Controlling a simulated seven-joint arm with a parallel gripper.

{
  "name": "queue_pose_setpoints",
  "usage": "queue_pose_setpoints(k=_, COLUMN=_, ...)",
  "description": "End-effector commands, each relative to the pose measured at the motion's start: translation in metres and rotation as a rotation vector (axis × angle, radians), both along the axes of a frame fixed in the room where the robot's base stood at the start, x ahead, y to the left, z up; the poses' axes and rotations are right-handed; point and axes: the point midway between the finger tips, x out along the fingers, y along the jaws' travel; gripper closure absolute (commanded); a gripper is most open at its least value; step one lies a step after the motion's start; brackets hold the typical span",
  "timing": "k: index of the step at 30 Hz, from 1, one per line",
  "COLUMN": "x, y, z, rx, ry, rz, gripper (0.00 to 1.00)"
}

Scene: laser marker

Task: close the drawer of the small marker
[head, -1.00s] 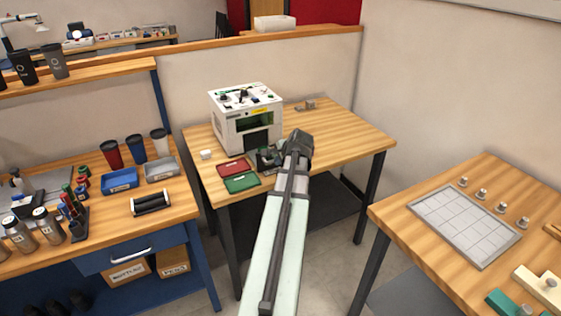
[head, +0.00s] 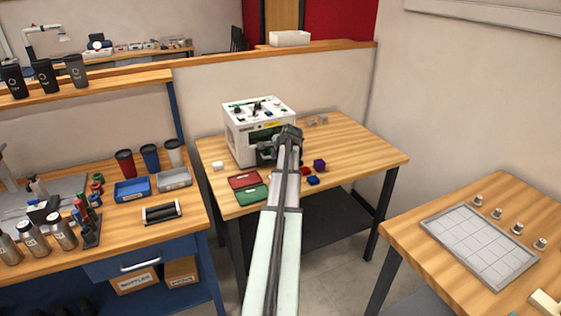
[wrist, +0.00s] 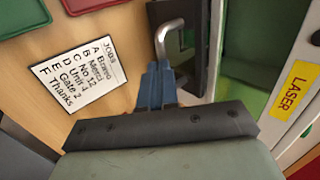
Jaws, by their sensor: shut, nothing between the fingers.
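The small marker (head: 255,125) is a white box machine on the middle table. Its yellow LASER label (wrist: 299,91) and a green window (wrist: 255,50) show in the wrist view. My gripper (head: 267,153) is at the marker's front; its blue fingers (wrist: 160,75) are shut and empty. A bent metal handle (wrist: 168,38) on a dark part, which looks like the drawer (wrist: 200,40), is just beyond the fingertips. I cannot tell whether they touch.
A red tray (head: 243,180) and a green tray (head: 251,195) lie left of my arm. Small purple (head: 319,165), blue (head: 313,181) and red blocks lie to its right. A JOBS card (wrist: 82,80) lies below the trays in the wrist view. The table's right side is clear.

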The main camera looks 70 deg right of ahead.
Motion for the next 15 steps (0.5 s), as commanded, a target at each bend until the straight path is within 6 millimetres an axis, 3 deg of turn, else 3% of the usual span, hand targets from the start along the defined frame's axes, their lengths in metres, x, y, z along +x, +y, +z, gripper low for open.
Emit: queue_pose_setpoints(k=15, x=0.0096, y=-0.0097, z=-0.0003, rx=-0.001, ry=-0.001, rz=0.0, gripper=1.0)
